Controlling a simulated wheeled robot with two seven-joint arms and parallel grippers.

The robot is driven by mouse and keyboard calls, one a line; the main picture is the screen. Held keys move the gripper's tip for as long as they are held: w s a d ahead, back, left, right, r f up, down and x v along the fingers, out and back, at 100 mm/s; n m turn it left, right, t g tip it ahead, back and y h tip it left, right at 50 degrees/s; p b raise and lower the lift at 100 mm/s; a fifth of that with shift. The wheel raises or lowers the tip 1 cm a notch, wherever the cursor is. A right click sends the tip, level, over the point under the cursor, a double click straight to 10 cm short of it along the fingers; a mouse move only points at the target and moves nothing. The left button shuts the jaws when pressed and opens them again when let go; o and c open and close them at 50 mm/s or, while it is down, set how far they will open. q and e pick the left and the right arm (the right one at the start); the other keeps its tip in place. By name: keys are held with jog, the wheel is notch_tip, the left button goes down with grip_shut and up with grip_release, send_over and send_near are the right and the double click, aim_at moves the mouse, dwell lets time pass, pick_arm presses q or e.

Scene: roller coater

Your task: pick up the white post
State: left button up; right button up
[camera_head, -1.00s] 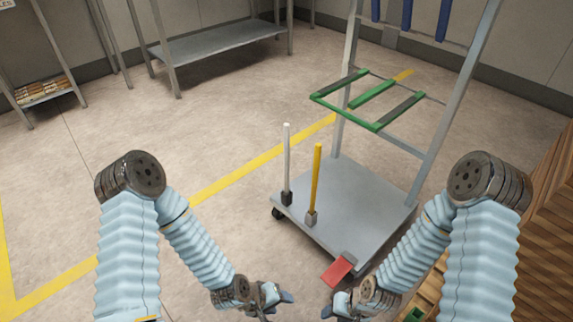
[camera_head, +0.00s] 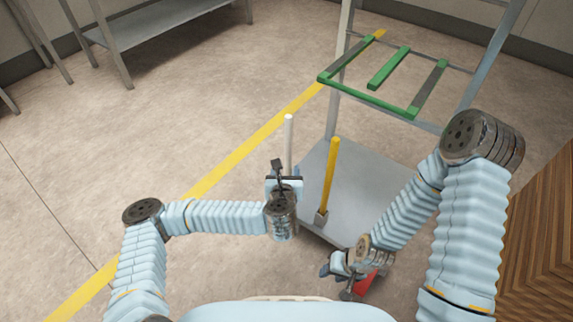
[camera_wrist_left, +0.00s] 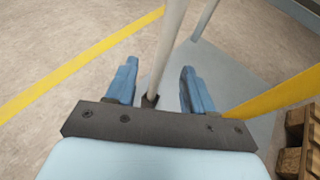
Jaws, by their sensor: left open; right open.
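The white post (camera_head: 289,135) stands upright on the grey platform of the cart; my left gripper hides its lower part in the head view. In the left wrist view, the white post (camera_wrist_left: 170,45) runs between the two open blue fingers, its dark foot (camera_wrist_left: 150,101) just above the palm bar. My left gripper (camera_head: 282,174) is open at the post; I see no finger touching it. In the left wrist view the left gripper (camera_wrist_left: 158,78) is empty. My right gripper (camera_head: 340,277) is open, low at the cart's front edge, away from the post.
A yellow post (camera_head: 331,172) stands close to the right of the white one. The cart platform (camera_head: 365,185) has upright frame bars and a green-edged rack (camera_head: 372,100) above. A red piece (camera_head: 367,284) is behind my right gripper. Floor to the left is open.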

aim_at(286, 162)
pick_arm(q)
jog(key=x, duration=0.4)
jog(key=shift+w+f, duration=0.1)
jog(key=shift+w, duration=0.1)
jog(key=x, duration=0.2)
jog(key=b+x, duration=0.1)
jog(key=x, duration=0.2)
jog(key=shift+w+d+f, duration=0.2)
jog(key=shift+d+f, duration=0.1)
jog(key=shift+f, duration=0.05)
grip_shut()
